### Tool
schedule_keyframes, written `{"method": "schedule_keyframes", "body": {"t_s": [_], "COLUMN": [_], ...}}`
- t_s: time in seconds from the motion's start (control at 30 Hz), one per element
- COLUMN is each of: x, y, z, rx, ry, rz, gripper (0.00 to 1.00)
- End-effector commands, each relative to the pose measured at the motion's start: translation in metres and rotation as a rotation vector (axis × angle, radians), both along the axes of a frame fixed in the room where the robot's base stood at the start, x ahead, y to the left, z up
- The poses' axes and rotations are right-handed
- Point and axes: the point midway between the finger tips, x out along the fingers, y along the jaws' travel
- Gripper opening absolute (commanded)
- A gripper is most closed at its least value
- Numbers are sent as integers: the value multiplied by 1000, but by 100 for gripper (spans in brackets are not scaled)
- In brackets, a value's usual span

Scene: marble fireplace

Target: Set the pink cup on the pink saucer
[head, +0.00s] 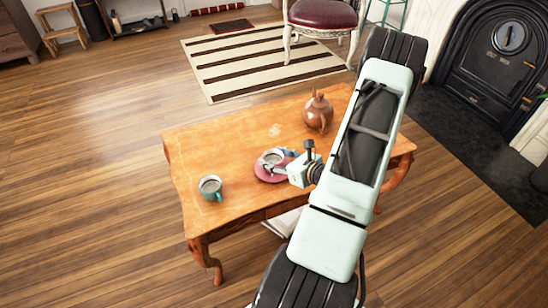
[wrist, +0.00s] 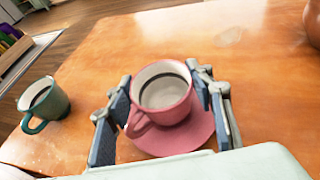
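The pink cup (wrist: 167,110) is upright between the two fingers of my gripper (wrist: 168,92), its handle toward the lower left. In the head view, the cup (head: 273,156) and the saucer (head: 266,175) are near the table's front edge, partly covered by my gripper (head: 279,158).
A teal cup (head: 211,187) stands to the left on the wooden table (head: 225,145); it also shows in the wrist view (wrist: 45,104). A brown teapot (head: 318,113) stands at the back right. The table behind the saucer is clear.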

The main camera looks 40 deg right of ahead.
Motion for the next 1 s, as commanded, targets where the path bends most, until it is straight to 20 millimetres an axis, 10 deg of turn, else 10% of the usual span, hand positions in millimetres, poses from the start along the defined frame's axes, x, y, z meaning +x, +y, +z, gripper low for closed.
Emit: {"method": "schedule_keyframes", "body": {"t_s": [0.53,1.0], "x": [0,-86], "y": [0,-9], "z": [5,41], "rx": [0,-1], "ry": [0,1], "rz": [0,-4], "gripper": [66,66]}}
